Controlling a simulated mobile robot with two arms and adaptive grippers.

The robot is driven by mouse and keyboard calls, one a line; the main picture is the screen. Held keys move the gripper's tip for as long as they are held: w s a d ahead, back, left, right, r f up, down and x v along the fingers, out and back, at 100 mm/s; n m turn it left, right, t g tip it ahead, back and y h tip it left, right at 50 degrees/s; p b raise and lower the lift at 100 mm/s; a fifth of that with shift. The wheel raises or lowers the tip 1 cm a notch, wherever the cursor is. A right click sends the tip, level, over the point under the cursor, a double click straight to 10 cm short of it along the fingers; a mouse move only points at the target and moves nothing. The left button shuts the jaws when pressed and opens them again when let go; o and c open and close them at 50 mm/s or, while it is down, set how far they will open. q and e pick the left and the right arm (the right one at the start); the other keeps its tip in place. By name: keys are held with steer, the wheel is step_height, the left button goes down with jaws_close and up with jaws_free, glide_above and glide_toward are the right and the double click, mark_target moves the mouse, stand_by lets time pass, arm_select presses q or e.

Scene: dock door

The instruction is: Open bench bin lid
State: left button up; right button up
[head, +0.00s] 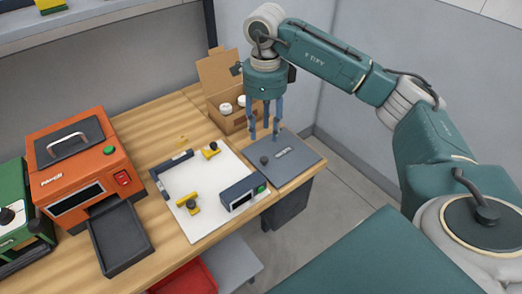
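The bench bin lid (294,154) is a flat dark grey panel with small lettering, lying flat and closed at the right end of the wooden bench. A small dark knob (264,160) stands near its left edge. The dark bin body (288,208) shows below the bench top. My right gripper (265,134) points down with its blue-grey fingers apart and nothing between them. In the picture its fingertips are just above the knob, apart from it; their exact height over the lid is hard to tell. My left gripper is not in view.
A cardboard box (233,122) with white round items stands behind the gripper. A white board (210,187) with yellow clamps and a dark display device (244,193) lies left of the lid. An orange machine (80,160) and black tray (120,238) stand further left. Grey walls close the back.

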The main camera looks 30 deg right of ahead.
mark_target(264, 158)
step_height(264, 158, down, 9)
steer(key=shift+s+a+f+p, duration=0.1)
steer(key=shift+f+p, duration=0.05)
steer(key=shift+p, duration=1.1)
steer(key=shift+f, duration=0.6)
jaws_close()
